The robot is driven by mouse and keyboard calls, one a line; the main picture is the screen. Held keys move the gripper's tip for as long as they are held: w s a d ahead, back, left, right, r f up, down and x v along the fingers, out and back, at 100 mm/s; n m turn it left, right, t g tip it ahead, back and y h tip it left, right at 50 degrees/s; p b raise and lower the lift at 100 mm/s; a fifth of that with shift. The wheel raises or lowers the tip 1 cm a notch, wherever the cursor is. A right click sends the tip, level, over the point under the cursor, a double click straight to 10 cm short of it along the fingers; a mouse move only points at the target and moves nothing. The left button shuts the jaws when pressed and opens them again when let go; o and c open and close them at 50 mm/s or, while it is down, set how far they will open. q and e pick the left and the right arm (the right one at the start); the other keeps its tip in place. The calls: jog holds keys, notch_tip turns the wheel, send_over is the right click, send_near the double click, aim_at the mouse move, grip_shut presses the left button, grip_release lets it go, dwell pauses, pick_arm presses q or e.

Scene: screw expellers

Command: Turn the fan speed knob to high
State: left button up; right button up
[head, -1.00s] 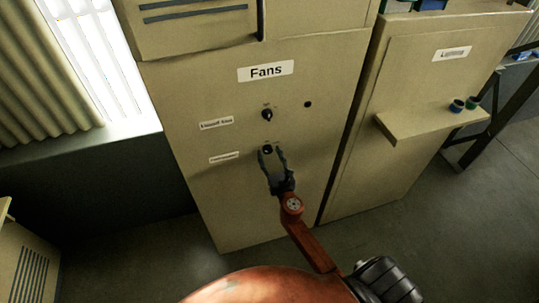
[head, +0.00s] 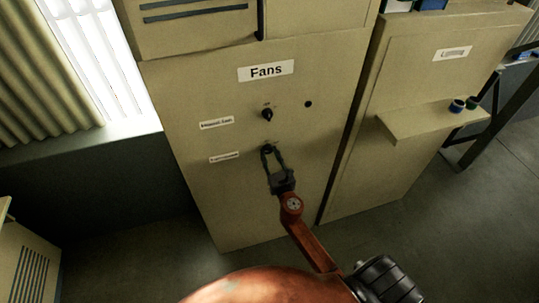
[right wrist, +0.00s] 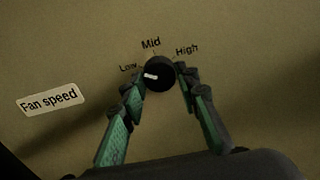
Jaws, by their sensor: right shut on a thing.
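The black fan speed knob (right wrist: 160,72) is on the beige Fans cabinet (head: 220,190), among the labels Low (right wrist: 128,68), Mid (right wrist: 151,43) and High (right wrist: 187,50). Its white pointer faces left, toward the Low side. My right gripper (right wrist: 158,77) has one finger on each side of the knob and is shut on it. In the head view, my right gripper (head: 267,152) reaches the lower knob, which its fingertips partly hide. My left gripper is not in view.
Another black knob (head: 267,114) sits just above on the same panel, with a small dark round button (head: 308,104) to its right. A neighbouring cabinet (head: 400,90) has a protruding shelf (head: 435,121). A Fan speed label (right wrist: 50,101) is left of the knob.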

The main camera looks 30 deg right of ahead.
jog(key=shift+m, duration=0.3)
jog(key=m+b, duration=0.1)
jog(key=m, duration=0.4)
jog(key=shift+m, duration=0.3)
jog(key=m+b, duration=0.1)
jog(key=m, duration=1)
jog(key=shift+a+m, duration=0.1)
jog(key=shift+m, duration=0.3)
jog(key=m, duration=0.5)
jog(key=shift+r+m+p, duration=0.1)
jog(key=shift+m+p, duration=0.2)
jog(key=shift+m, duration=0.3)
jog(key=o, duration=1.1)
jog(key=shift+r, duration=0.15)
